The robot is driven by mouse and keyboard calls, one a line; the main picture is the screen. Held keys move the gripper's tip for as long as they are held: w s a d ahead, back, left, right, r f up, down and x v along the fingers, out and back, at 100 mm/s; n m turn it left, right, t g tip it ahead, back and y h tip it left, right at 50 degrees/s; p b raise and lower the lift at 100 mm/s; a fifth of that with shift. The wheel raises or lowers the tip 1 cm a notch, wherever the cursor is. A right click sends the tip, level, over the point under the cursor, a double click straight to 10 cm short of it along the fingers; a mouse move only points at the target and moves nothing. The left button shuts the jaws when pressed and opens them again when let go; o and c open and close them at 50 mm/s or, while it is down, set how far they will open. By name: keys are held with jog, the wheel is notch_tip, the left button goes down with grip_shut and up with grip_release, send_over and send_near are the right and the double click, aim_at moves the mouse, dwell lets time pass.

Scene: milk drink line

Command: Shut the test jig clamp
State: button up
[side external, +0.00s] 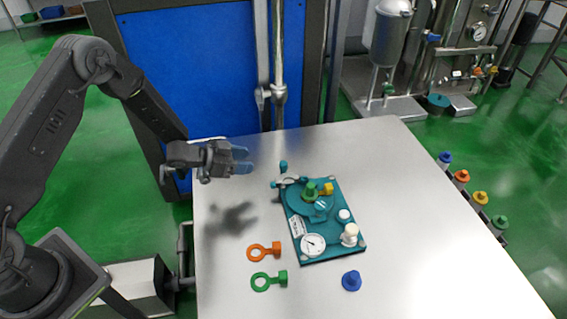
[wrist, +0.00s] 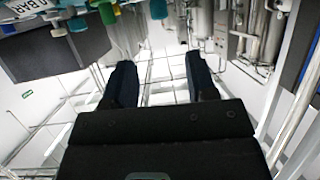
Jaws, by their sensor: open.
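The test jig is a teal plate (side external: 318,251) lying on the table, with a round teal part, a green knob (side external: 310,189) and a yellow piece (side external: 327,188) on it. The clamp (side external: 286,181) is at its far left corner, a small metal part with a teal-tipped lever standing up; its exact position is too small to tell. My gripper (side external: 246,160) is open and empty, above the table, left of the clamp and apart from it. In the wrist view my gripper (wrist: 160,68) shows two spread dark fingers; part of the jig appears at the top left edge.
A gauge (side external: 313,244) and a white knob (side external: 350,235) stand on the jig's near end. An orange ring piece (side external: 265,251), a green ring piece (side external: 270,280) and a blue cap (side external: 351,281) lie nearby. The table's right side (side external: 440,230) is clear.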

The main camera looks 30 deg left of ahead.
aim_at(281, 163)
jog(key=x, duration=1.2)
jog(key=shift+w+d+f, duration=0.2)
jog(key=shift+w, duration=0.05)
jog(key=shift+c, duration=0.4)
grip_shut()
